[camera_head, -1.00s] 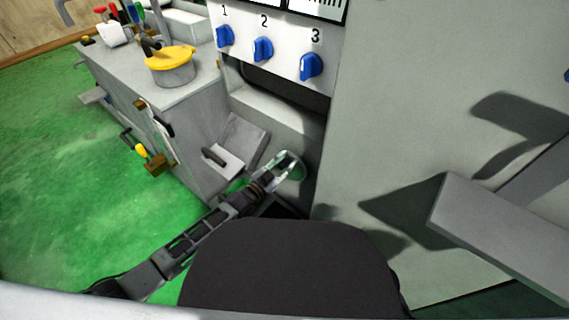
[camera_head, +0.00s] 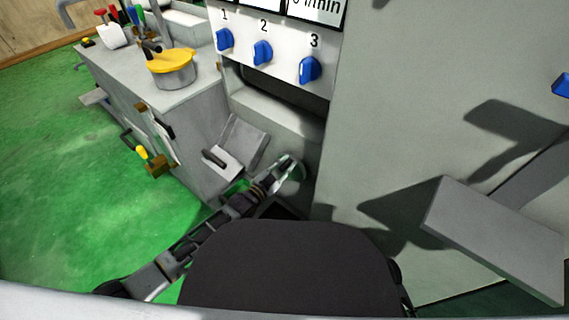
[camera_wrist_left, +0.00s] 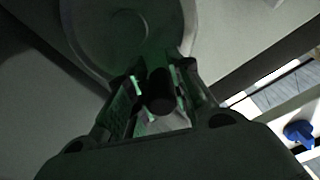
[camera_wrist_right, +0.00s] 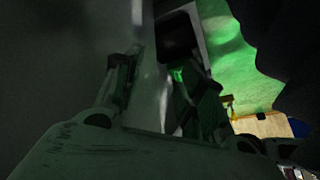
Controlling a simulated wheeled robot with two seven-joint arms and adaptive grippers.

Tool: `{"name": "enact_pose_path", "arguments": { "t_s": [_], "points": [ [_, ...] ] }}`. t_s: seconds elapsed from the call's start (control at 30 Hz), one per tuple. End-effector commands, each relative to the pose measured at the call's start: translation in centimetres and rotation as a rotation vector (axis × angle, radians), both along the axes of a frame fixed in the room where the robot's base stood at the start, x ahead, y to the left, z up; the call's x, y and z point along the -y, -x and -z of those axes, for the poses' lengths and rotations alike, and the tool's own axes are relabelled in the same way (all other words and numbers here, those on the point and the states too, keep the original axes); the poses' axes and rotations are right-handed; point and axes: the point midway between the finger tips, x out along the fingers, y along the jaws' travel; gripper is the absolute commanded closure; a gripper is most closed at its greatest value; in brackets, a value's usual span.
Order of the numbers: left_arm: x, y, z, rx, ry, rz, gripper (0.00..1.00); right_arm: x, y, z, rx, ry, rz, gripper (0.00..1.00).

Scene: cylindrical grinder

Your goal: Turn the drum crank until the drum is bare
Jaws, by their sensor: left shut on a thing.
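The drum (camera_wrist_left: 115,35) shows in the left wrist view as a round grey-green face close in front of the fingers. The dark crank handle (camera_wrist_left: 160,92) is between the fingers of my left gripper (camera_wrist_left: 157,90), which is shut on it. In the head view my left gripper (camera_head: 265,187) is low beside the machine, next to a pale round edge (camera_head: 291,170) that seems to be the drum. How much is wound on the drum cannot be told. My right gripper (camera_wrist_right: 158,78) has its fingers apart with nothing seen between them; it is not clearly visible in the head view.
The grey cabinet (camera_head: 195,95) on the left carries a pot with a yellow lid (camera_head: 172,62). Blue numbered knobs (camera_head: 262,52) sit on the panel above. A plain grey machine wall (camera_head: 400,110) fills the right; a grey slab (camera_head: 500,240) juts out there. Green floor (camera_head: 70,180) is open at left.

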Motion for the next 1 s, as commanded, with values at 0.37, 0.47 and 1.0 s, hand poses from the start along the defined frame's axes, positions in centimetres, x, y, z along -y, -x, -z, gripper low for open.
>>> {"name": "enact_pose_path", "arguments": {
  "t_s": [0.37,0.47,1.0],
  "points": [
    [1.0,0.8,0.1,0.128,-0.179,-0.001,1.0,1.0,0.2,-4.5,-0.063,0.068,-0.029,0.6],
    [1.3,1.0,0.4,0.166,-0.234,0.0,1.0,1.2,0.3,-5.4,-0.077,0.083,-0.034,0.6],
    [2.1,1.6,1.1,0.291,-0.405,0.001,1.0,1.9,0.6,-7.3,-0.11,0.117,-0.041,0.6]
  ]
}}
